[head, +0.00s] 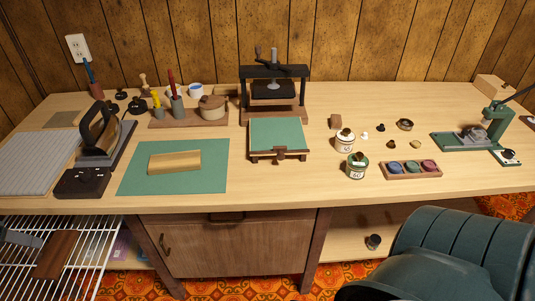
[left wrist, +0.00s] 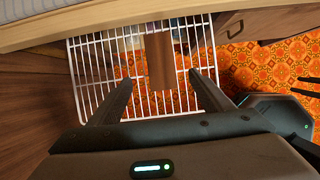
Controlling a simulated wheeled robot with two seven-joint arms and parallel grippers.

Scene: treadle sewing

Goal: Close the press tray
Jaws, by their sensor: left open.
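The press (head: 272,71) stands at the back middle of the bench, a dark frame with a screw and a dark platen. Its press tray (head: 251,154), with a green pad and a wooden rim, sticks out in front of the frame. A small brown handle (head: 280,154) is on its front edge. My left gripper (head: 38,241) is at the lower left of the head view, over the wire rack and far from the tray. In the left wrist view my left gripper (left wrist: 161,79) is open, its fingers apart and empty. My right gripper cannot be made out in the head view.
A wire rack (head: 95,235) below the bench's left end holds a brown board (head: 55,255). A green mat (head: 130,180) with a brass block (head: 174,162) lies left of the tray. Jars (head: 356,168) stand to its right.

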